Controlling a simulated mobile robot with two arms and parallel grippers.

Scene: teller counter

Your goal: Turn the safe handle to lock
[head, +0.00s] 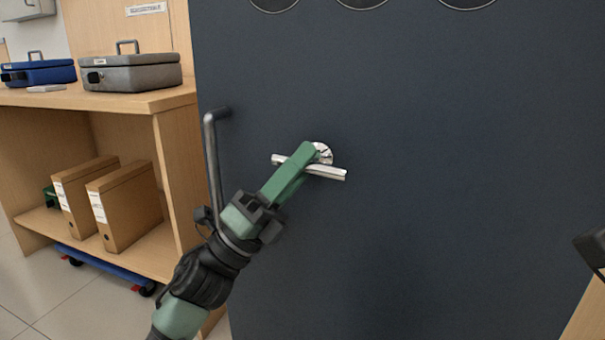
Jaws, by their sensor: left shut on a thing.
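The dark blue safe door (430,190) fills the middle and right of the head view. Its silver safe handle (328,172) is a bar on a round hub, lying nearly level with its right end slightly lower. My left gripper (308,152) comes in from the lower left and is shut on the handle near the hub, covering part of the bar. A dark part at the right edge may belong to my right arm; no right gripper fingers show.
A grey vertical pull bar (213,165) stands on the door's left side, close to my left arm. A wooden shelf unit (150,101) at left holds a grey cash box (131,76), a blue cash box (38,72) and binders (127,205). The door right of the handle is clear.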

